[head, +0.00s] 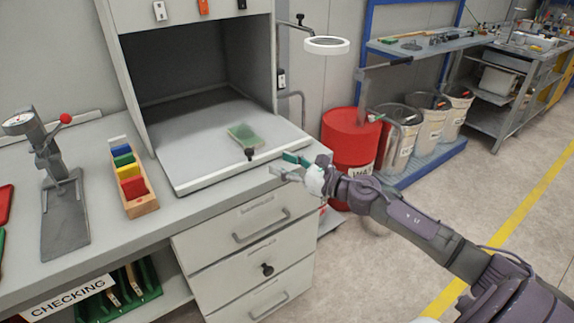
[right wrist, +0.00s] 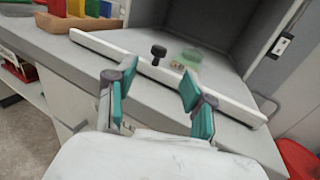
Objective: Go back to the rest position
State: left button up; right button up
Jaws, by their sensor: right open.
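My right gripper (head: 286,167) is at the front edge of the grey booth (head: 200,128) on the workbench, its arm coming in from the lower right. In the right wrist view its teal-padded fingers (right wrist: 153,100) are apart with nothing between them. A green translucent block (head: 245,136) lies on the booth floor beyond the fingers. A small black knob (head: 249,153) stands at the booth's front lip, close to the block; it also shows in the right wrist view (right wrist: 158,53). My left gripper is not in view.
A wooden rack (head: 140,205) of coloured blocks and a gauge stand (head: 58,190) stand on the bench at left. Drawers (head: 250,225) are under the booth. A red drum (head: 350,140) and pale bins (head: 400,142) stand behind my arm. Open floor lies to the right.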

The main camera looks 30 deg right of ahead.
jog(key=shift+s+d, duration=0.15)
jog(key=shift+s, duration=0.25)
